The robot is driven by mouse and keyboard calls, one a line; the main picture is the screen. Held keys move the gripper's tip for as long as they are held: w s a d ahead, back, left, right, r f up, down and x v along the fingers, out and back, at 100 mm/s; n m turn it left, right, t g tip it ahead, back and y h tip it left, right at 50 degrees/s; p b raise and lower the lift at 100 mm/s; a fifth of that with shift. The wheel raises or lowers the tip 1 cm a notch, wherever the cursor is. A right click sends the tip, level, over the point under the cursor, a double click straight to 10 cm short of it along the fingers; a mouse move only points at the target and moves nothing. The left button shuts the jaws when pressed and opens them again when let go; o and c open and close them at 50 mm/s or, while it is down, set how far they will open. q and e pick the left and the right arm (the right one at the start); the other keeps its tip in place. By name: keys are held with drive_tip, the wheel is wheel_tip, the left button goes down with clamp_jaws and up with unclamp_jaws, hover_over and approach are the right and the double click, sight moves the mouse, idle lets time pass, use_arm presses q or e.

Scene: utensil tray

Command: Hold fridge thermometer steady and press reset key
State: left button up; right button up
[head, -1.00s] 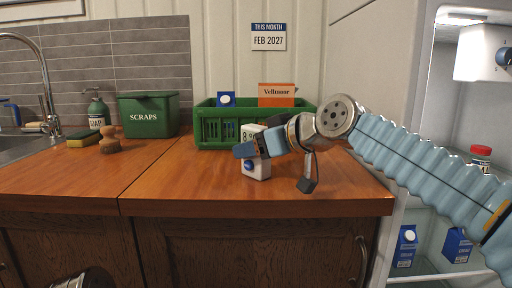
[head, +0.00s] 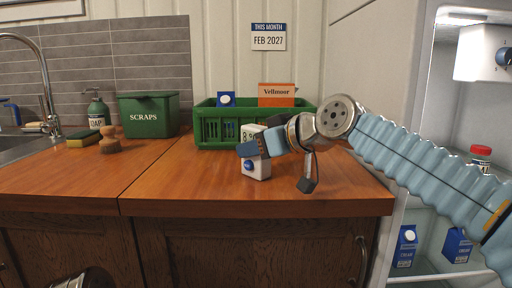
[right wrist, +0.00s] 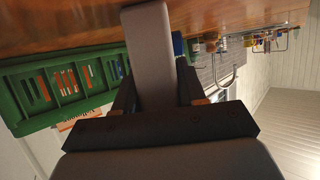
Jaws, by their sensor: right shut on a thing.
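The fridge thermometer is a small white box (head: 262,172) with a digit display, partly hidden, and a blue round key (head: 249,165) low on its front. It stands upright on the wooden counter, in front of the green crate. My right gripper (head: 262,146) reaches in from the right and is shut on the thermometer, with its fingers across the upper part. In the right wrist view the thermometer shows as a pale grey block (right wrist: 150,50) between the dark fingers.
A green crate (head: 215,140) stands behind, holding a blue carton and an orange box (head: 277,93). A green scraps bin (head: 148,118), brush and soap bottle are further left. The counter (head: 190,180) left of the thermometer is clear. An open fridge is at right.

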use_arm(q)
clamp_jaws()
idle(1.3)
